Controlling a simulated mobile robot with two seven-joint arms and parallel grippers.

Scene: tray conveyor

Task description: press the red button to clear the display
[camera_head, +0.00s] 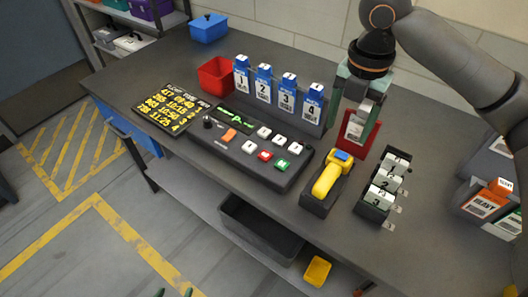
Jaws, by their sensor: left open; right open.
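A dark console (262,170) lies on the grey table, its face toward me. Its red button (265,156) sits in the lower row, between a white key (249,147) and a green button (281,165). The display (238,119) on its upper left shows green marks, too small to read. My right gripper (350,118) is open, well to the right of the red button, in front of or over a red holder (371,139). Whether it touches the holder I cannot tell.
Blue numbered tags (286,93) stand behind the console, with a red bin (216,76) to their left. A yellow scanner (328,178) sits in a cradle right of the console. A black board with yellow text (172,107) lies to the left. Table space at front right is bare.

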